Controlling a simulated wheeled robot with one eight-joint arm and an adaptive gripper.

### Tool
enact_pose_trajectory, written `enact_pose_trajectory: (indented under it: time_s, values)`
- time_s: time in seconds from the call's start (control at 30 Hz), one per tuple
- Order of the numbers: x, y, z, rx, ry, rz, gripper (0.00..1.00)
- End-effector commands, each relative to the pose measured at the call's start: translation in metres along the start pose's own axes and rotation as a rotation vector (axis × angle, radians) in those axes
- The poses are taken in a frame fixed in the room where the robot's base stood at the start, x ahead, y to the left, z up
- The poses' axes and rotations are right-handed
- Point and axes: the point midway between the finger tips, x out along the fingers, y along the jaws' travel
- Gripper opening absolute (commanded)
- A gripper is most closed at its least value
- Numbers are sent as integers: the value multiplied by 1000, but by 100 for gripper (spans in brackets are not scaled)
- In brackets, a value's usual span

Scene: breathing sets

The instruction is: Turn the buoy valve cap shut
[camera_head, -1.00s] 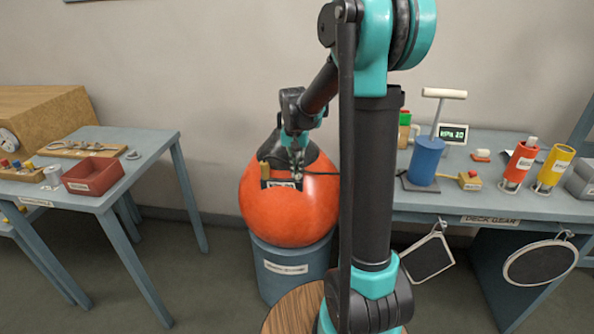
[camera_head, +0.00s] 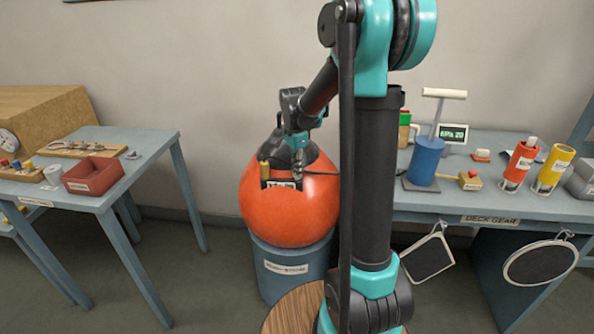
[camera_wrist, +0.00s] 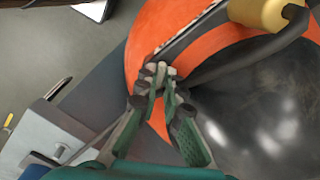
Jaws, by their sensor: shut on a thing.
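The large orange buoy (camera_head: 290,212) sits on a blue-grey drum stand, with a dark top and a dark label plate. My gripper (camera_head: 297,168) is at the front of the dark top, beside the plate. The wrist view shows my gripper (camera_wrist: 162,82) with its green-and-dark fingers closed together against the buoy (camera_wrist: 148,42). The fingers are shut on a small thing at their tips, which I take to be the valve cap. The fingers mostly hide it, and its turn angle cannot be made out.
The left table (camera_head: 135,180) holds a red tray (camera_head: 93,175). The right bench (camera_head: 480,205) holds a blue pump (camera_head: 427,160).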

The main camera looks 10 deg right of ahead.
Motion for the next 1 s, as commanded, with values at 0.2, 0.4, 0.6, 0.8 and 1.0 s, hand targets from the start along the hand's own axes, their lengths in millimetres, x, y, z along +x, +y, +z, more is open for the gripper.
enact_pose_trajectory:
  time_s: [0.2, 0.4, 0.6, 0.8, 1.0]
  values:
    - [0, 0, 0, 203, 0, -1, 0]
    - [0, 0, 0, 378, 0, -2, 0]
    - [0, 0, 0, 520, 0, -3, 0]
    - [0, 0, 0, 614, 0, -3, 0]
    - [0, 0, 0, 662, 0, -3, 0]
